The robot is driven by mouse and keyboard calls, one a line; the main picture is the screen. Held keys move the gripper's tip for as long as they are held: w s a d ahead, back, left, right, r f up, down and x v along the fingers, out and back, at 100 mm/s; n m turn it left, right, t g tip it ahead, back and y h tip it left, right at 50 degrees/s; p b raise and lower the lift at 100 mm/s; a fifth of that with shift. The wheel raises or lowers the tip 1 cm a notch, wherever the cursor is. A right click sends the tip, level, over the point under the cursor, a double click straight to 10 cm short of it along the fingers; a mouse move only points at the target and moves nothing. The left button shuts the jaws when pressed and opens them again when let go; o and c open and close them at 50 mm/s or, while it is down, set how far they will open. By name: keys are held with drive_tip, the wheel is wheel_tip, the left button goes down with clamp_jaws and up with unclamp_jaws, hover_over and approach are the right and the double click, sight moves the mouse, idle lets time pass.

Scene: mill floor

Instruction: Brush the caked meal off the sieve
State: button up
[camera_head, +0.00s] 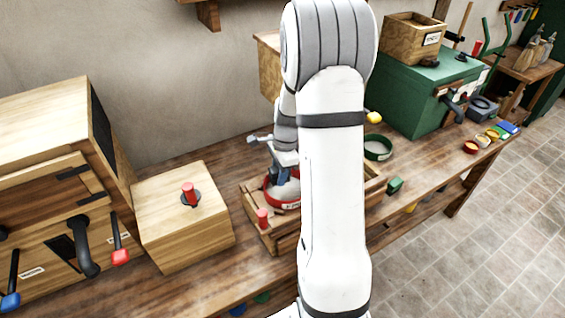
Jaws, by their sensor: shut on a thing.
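A red-rimmed round sieve (268,192) sits in an open wooden tray (252,206) on the bench, partly hidden by my arm. Its inside looks pale, but I cannot make out the caked meal. My gripper (284,165) is over the sieve, largely hidden behind my own white arm. It is shut on a small blue-grey thing, seemingly the brush, at the sieve's opening. I cannot tell whether this touches the mesh. A green-rimmed round sieve (378,148) lies on the bench right of my arm.
A wooden box with a red knob (190,194) stands left of the tray, beside a larger wooden cabinet (50,170). A red peg (262,217) stands at the tray's front left. A green chest (425,90) carrying a wooden crate (412,40) stands at right. Small coloured items (490,135) lie near the bench's right end.

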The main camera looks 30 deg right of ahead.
drive_tip(key=shift+r+p, duration=0.8)
drive_tip(key=shift+r, duration=0.75)
